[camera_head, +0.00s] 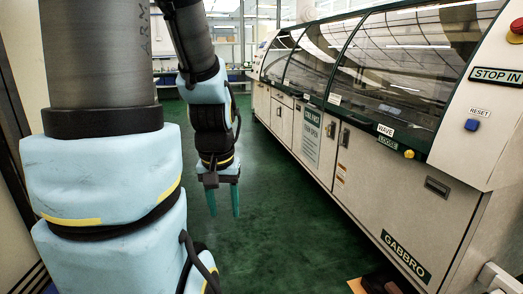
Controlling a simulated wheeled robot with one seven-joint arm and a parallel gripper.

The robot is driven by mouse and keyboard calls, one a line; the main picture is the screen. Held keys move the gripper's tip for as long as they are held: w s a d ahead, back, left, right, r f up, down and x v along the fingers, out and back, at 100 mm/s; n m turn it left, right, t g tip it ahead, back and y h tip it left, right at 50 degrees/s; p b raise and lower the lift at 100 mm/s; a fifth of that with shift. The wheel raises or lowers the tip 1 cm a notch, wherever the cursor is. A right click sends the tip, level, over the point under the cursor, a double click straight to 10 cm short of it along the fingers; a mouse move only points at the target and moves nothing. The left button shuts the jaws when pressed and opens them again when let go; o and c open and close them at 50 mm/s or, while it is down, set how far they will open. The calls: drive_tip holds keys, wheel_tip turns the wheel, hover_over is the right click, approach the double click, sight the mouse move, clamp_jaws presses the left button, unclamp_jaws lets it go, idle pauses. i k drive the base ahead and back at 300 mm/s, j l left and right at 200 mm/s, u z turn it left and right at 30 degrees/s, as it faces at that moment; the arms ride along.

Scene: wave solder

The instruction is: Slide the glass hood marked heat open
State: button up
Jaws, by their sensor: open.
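The machine's glass hood is a row of curved dark panels on the right: a near panel (410,60), a middle panel (318,58) and a far panel (278,58). All look closed. The near panel has a label reading WAVE below it. A small white label (306,97) sits under the middle panel, too small to read, so I cannot confirm which panel is marked heat. My gripper (223,212) hangs fingers-down over the green floor, left of the machine. Its two green fingers are apart with nothing between them. It is clear of the hood.
The pale machine body (400,205) with doors and handles runs along the right. A red button (515,32), a blue reset button (472,125) and a yellow knob (409,154) are on its near end. Green floor (275,230) is open between my arm and the machine.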

sight(319, 44)
drive_tip(key=i, duration=2.5)
drive_tip(key=i+l, duration=0.15)
drive_tip(key=i, duration=2.35)
drive_tip(key=j+u, duration=0.05)
drive_tip(key=j, duration=0.1)
